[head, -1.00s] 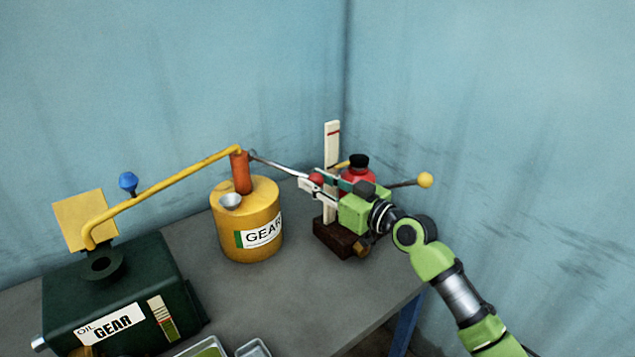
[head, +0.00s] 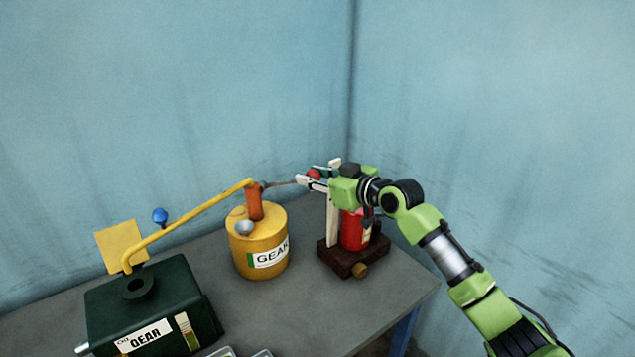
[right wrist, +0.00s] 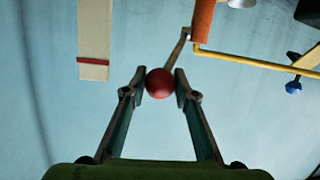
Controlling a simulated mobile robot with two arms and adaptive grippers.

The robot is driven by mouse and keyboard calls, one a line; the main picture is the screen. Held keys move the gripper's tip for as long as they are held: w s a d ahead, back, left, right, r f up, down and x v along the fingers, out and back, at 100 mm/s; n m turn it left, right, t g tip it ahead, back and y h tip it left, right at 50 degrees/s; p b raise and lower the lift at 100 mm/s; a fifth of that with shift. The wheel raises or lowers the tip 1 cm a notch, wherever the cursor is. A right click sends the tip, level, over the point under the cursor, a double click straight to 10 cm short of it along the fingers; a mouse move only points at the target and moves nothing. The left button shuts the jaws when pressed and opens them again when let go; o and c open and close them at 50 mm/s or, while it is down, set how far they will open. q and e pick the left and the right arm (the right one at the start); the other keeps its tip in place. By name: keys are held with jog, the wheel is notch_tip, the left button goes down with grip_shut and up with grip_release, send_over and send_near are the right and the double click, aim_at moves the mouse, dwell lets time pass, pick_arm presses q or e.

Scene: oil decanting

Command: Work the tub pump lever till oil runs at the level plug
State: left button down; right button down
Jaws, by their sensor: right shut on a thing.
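The yellow tub (head: 258,225), labelled GEAR, stands on the table with an orange pump column (head: 255,203) on top. A thin metal lever (head: 280,184) runs right from the column, nearly level, to a red knob (head: 313,175). My right gripper (head: 315,179) is shut on this knob. The right wrist view shows the red knob (right wrist: 160,83) between the two fingertips. A yellow pipe (head: 190,216) runs from the column down to the filler neck (head: 136,285) of the dark green gear case (head: 180,280). No level plug or running oil can be made out. My left gripper is out of view.
A white post (head: 333,226) and a red container (head: 354,230) stand on a dark wooden base (head: 350,262) below my right gripper. A yellow plate (head: 121,245) and a blue knob (head: 160,215) are behind the case. Walls close off the back.

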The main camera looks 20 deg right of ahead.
jog(key=shift+w+a+r, duration=0.1)
jog(key=shift+w+r, duration=0.15)
jog(key=shift+r, duration=0.55)
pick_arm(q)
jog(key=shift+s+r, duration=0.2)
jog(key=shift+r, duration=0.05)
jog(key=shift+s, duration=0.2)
pick_arm(e)
jog(key=shift+a+r, duration=0.1)
jog(key=c, duration=1.6)
grip_release()
jog(key=shift+c, duration=0.2)
jog(key=shift+f, duration=0.25)
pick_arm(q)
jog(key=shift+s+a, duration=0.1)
pick_arm(e)
jog(key=shift+s, duration=0.1)
jog(key=v, duration=1.2)
